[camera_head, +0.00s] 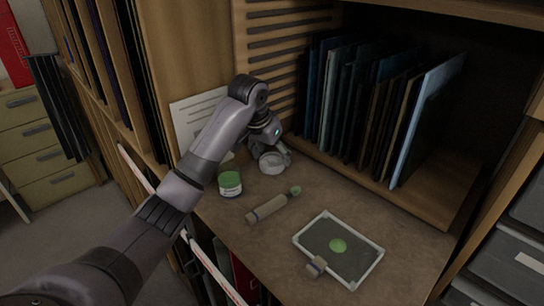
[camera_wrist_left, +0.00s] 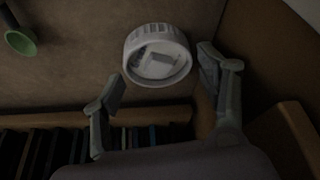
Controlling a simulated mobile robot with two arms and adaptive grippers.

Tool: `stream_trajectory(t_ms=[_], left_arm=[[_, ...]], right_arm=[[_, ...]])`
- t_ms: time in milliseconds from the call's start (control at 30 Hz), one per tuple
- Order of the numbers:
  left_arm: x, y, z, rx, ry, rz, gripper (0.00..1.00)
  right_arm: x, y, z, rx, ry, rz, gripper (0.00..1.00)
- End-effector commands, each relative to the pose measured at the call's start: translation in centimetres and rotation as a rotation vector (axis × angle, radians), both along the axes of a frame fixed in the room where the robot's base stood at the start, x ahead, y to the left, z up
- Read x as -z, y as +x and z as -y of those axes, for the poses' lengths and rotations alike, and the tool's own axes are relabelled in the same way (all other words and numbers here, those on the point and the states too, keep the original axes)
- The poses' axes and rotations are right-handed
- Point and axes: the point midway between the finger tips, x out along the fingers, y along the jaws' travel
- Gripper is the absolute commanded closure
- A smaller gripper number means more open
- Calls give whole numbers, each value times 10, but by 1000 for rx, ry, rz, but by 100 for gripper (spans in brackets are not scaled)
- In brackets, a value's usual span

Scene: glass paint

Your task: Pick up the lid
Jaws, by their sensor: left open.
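The lid (camera_head: 273,163) is a round white cap with a ribbed rim near the back of the worktop, beside the slatted wall. In the left wrist view the lid (camera_wrist_left: 157,57) shows its ribbed side and a pale inner face with a grey mark. My left gripper (camera_head: 274,149) reaches over it in the head view. In the wrist view the open fingers (camera_wrist_left: 160,82) stand on either side of the lid's near edge. The left finger is apart from it; the right finger is close to its rim, and contact is unclear. My right gripper is not in view.
A jar with green contents (camera_head: 230,184) stands left of the lid. A green-tipped tool (camera_head: 268,208) lies in front. Upright panels (camera_head: 418,120) fill the rack behind.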

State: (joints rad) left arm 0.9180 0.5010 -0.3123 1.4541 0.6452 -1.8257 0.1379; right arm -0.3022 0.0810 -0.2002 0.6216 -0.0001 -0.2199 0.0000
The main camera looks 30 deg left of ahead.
Motion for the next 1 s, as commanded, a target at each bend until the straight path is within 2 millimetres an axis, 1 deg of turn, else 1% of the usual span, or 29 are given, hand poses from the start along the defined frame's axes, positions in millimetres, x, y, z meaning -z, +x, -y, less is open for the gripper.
stream_trajectory(t_ms=[33, 133, 367, 800, 1000], left_arm=[[4, 2, 0, -1, -1, -4, 33], [12, 4, 1, 0, 0, -1, 33], [14, 5, 1, 1, 1, 0, 33], [13, 5, 1, 1, 1, 0, 62], [13, 5, 1, 0, 1, 0, 63]], right_arm=[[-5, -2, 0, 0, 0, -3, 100], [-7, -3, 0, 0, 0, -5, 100], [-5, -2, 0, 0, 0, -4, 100], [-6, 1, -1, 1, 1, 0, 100], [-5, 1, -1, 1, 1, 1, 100]])
